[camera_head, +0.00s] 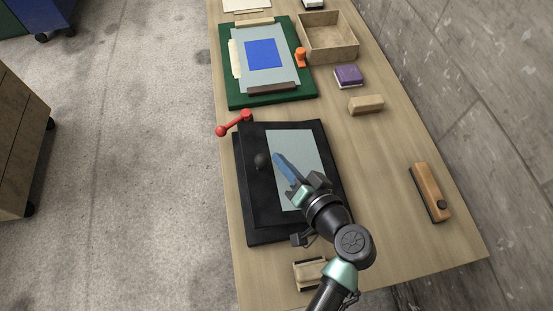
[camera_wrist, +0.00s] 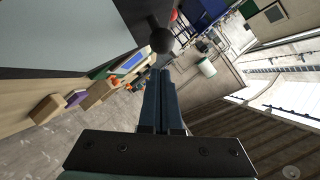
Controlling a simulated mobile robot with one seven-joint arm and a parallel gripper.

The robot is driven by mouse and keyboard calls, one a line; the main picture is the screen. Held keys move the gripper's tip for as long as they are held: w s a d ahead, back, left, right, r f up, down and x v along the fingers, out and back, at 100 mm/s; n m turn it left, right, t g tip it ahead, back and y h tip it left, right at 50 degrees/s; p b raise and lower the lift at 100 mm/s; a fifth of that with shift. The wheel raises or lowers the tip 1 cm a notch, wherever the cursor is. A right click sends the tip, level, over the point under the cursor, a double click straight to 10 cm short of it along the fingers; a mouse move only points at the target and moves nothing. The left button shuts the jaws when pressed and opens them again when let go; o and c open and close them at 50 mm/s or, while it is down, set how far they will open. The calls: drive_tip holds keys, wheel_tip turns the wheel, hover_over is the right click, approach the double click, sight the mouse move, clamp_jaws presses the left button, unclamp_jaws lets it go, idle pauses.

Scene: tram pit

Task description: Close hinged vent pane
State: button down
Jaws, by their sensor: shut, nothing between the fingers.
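The vent pane has a black frame (camera_head: 308,134) around pale grey glass (camera_head: 299,150). It lies over a black base (camera_head: 272,236) on the table; the base shows along the left and bottom, and the pane looks offset from it, but its opening angle is hard to tell. A dark round knob (camera_head: 262,160) stands on the pane's left side. The knob (camera_wrist: 161,40) and glass (camera_wrist: 60,30) also show in the wrist view. My gripper (camera_head: 277,157) is shut and empty, its blue fingers just right of the knob. In the wrist view, the fingertips (camera_wrist: 160,72) point toward the knob; contact is unclear.
A red lever (camera_head: 235,123) sits at the frame's upper left corner. Beyond are a green board (camera_head: 240,98), a wooden tray (camera_head: 331,54), a purple block (camera_head: 348,75) and a tan block (camera_head: 366,105). An orange-brown brush-like block (camera_head: 430,190) lies right.

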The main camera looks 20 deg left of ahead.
drive_tip(key=shift+s+a+f, duration=0.15)
drive_tip(key=shift+a+f, duration=0.55)
